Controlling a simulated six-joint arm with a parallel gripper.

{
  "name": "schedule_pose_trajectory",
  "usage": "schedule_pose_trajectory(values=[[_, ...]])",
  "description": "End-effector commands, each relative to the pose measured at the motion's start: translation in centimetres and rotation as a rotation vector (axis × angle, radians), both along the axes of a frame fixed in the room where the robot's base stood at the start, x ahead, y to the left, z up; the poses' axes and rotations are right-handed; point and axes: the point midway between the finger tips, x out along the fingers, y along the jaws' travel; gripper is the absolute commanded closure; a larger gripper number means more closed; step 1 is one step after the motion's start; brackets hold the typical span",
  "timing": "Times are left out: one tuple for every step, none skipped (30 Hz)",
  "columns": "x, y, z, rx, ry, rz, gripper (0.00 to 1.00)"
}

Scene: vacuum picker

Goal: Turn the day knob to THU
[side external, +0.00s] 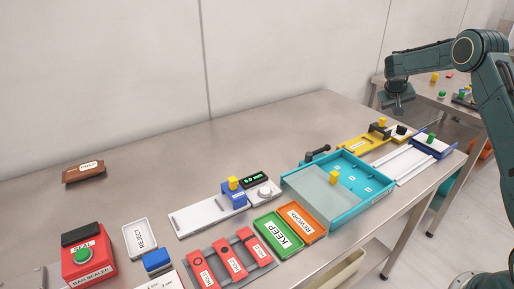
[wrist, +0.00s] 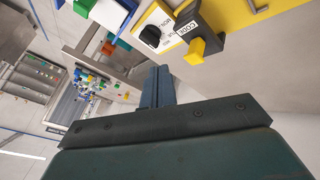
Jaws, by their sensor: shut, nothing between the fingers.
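The day knob (wrist: 151,36) is a round black knob on a white dial plate (wrist: 163,16) in the wrist view. Small day labels stand around it, too blurred and steeply turned for me to read its setting with certainty. In the side view the knob (side external: 401,129) sits small at the far end of the yellow station. My gripper (side external: 398,112) hangs above and near the knob, apart from it. In the wrist view my gripper (wrist: 158,72) has its fingers together and empty, below the knob in the picture.
A black CODE block (wrist: 188,32) with a yellow handle stands close beside the dial, on the yellow base (wrist: 240,22). A blue-and-white fixture with a green knob (side external: 431,138) is on the other side. A teal tray (side external: 318,212) lies nearer. The back-left table is mostly clear.

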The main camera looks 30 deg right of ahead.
Motion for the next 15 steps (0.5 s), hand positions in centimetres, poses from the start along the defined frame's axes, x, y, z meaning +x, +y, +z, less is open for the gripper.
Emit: schedule_pose_trajectory(values=[[-0.3,-0.2,0.0,0.000,0.003,0.019,1.00],[-0.4,-0.4,0.0,-0.001,0.006,0.035,1.00],[-0.7,-0.5,0.0,0.001,0.010,0.062,1.00],[-0.9,-0.6,0.0,0.001,0.015,0.085,1.00],[-1.2,-0.7,-0.1,0.002,0.018,0.111,1.00],[-1.5,-0.9,-0.1,0.002,0.021,0.149,1.00],[-1.8,-0.9,-0.2,0.004,0.024,0.181,1.00],[-2.1,-1.0,-0.2,0.003,0.027,0.213,1.00],[-2.4,-1.0,-0.3,0.004,0.028,0.254,1.00],[-2.7,-1.0,-0.3,0.004,0.028,0.286,1.00],[-3.0,-1.0,-0.3,0.003,0.028,0.315,1.00],[-3.3,-0.9,-0.4,0.005,0.027,0.353,1.00],[-3.5,-0.8,-0.4,0.003,0.024,0.376,1.00],[-3.7,-0.7,-0.4,0.003,0.023,0.400,1.00],[-3.9,-0.6,-0.4,0.003,0.020,0.425,1.00]])
